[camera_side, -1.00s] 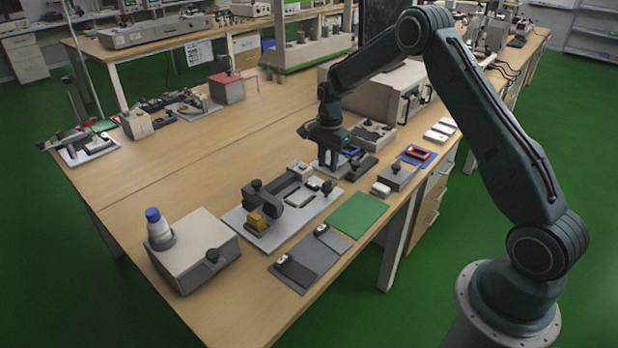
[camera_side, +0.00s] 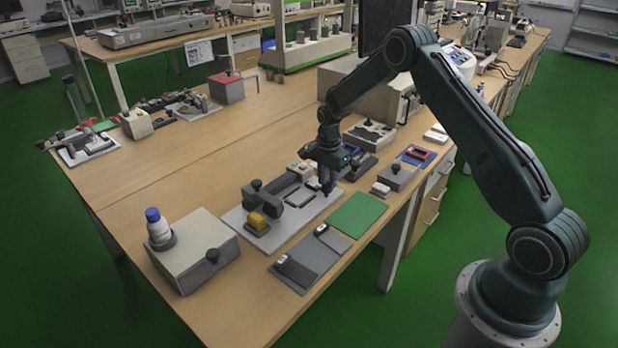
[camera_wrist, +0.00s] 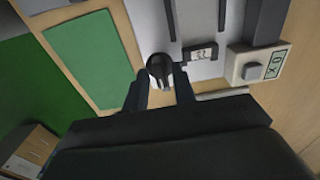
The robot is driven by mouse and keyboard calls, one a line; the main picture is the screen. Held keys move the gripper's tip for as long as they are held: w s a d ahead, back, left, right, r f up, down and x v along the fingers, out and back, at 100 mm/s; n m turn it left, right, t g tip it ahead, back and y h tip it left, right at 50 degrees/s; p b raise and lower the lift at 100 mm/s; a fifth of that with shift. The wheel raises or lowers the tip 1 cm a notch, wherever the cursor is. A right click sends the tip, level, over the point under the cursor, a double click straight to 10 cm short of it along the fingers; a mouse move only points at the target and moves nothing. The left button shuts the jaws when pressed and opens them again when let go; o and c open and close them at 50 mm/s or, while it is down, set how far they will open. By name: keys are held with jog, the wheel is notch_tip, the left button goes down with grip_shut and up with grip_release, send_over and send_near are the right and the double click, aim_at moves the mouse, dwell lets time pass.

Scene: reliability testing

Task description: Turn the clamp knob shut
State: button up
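The clamp knob (camera_wrist: 160,68) is a dark round knob with a pale mark, at the end of the light grey fixture plate (camera_side: 240,222). In the wrist view it sits between and just beyond my two fingertips. My gripper (camera_wrist: 160,80) is open, with a finger on each side of the knob; I cannot tell whether either touches it. In the side view my gripper (camera_side: 328,184) points down at the plate's right end and largely hides the knob. The fixture also carries a dark clamp block with a yellow-brown piece (camera_side: 257,222).
A green mat (camera_side: 357,214) lies just in front of the fixture, with a dark grey pad (camera_side: 307,262) beside it. A white box with a button and label (camera_wrist: 258,66) stands near my gripper. A grey box with a blue-capped bottle (camera_side: 158,228) is at the left.

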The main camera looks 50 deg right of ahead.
jog(key=shift+c, duration=0.3)
grip_shut()
